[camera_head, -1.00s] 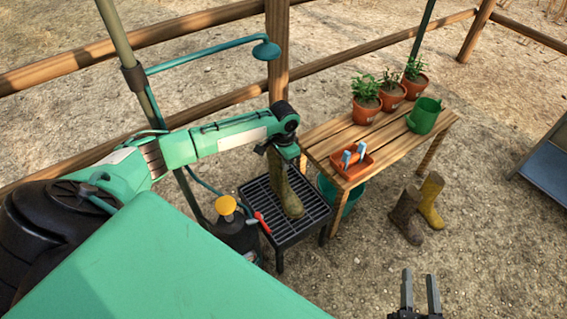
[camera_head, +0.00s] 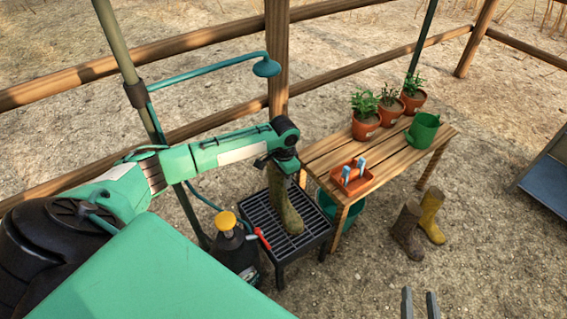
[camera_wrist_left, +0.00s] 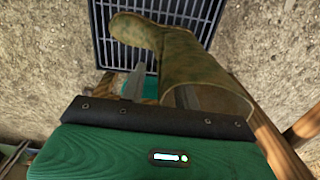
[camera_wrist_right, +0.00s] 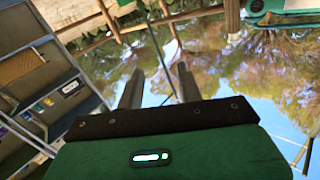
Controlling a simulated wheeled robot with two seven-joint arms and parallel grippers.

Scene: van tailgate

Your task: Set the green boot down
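The green boot (camera_head: 285,203), mottled olive, stands roughly upright over the black slatted grate (camera_head: 260,221) of a low stand. In the left wrist view the boot (camera_wrist_left: 195,62) has its toe over the grate (camera_wrist_left: 108,45) and its open top toward me. My left gripper (camera_head: 276,163) is at the top of the shaft. I cannot tell whether the sole touches the grate. My right gripper (camera_wrist_right: 158,88) is open and empty; its fingertips also show at the bottom of the head view (camera_head: 420,304).
A sprayer with a yellow top (camera_head: 226,221) and a red-handled tool (camera_head: 262,238) are close left of the grate. A wooden bench (camera_head: 330,152) with plant pots, an orange tray (camera_head: 352,181) and a green can (camera_head: 423,130) stands right. Brown (camera_head: 407,232) and yellow (camera_head: 431,214) boots are on the ground.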

